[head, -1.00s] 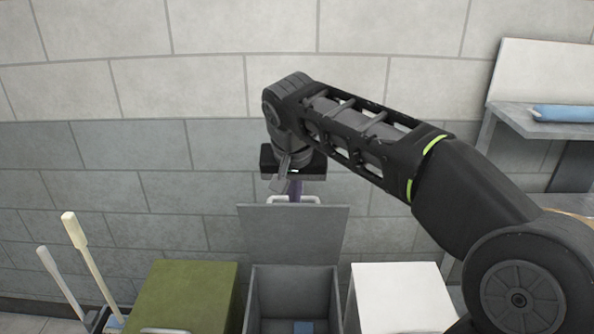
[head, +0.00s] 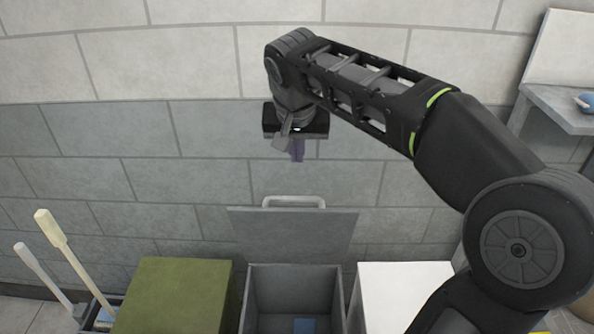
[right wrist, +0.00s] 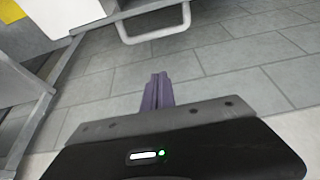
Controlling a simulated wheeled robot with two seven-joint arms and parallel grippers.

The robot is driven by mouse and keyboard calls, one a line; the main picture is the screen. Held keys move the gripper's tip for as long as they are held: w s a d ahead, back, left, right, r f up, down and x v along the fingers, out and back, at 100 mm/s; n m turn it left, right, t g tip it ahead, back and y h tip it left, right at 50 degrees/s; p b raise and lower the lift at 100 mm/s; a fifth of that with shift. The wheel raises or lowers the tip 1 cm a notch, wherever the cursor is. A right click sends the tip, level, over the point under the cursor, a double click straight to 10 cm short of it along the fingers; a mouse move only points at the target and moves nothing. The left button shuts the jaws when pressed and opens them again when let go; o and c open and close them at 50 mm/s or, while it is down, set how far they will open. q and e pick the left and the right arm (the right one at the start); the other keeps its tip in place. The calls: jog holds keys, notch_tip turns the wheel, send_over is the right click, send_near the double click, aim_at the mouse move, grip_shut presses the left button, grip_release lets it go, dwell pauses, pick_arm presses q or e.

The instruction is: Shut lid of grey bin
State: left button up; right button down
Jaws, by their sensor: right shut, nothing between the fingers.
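The grey bin (head: 256,300) stands at the bottom centre of the head view, with a blue item (head: 305,325) inside. Its grey lid (head: 290,232) is raised and leans at the back, with a light handle (head: 293,201) on its top edge. My right gripper (head: 297,157) is shut and empty, pointing down above the handle, with a visible gap between them. In the right wrist view its purple fingers (right wrist: 157,90) are together, and a pale handle (right wrist: 155,30) shows beyond them at the top. My left gripper is not in view.
A green-lidded bin (head: 175,295) stands left of the grey bin and a white-lidded bin (head: 403,292) right of it. Long-handled tools (head: 70,255) stand at the far left. A shelf (head: 560,108) is at the right. A block wall (head: 200,140) stands behind.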

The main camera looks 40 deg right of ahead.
notch_tip(320, 180, down, 9)
jog(key=p, duration=0.2)
jog(key=shift+f, duration=0.15)
dwell(0.3)
jog(key=shift+s, duration=0.1)
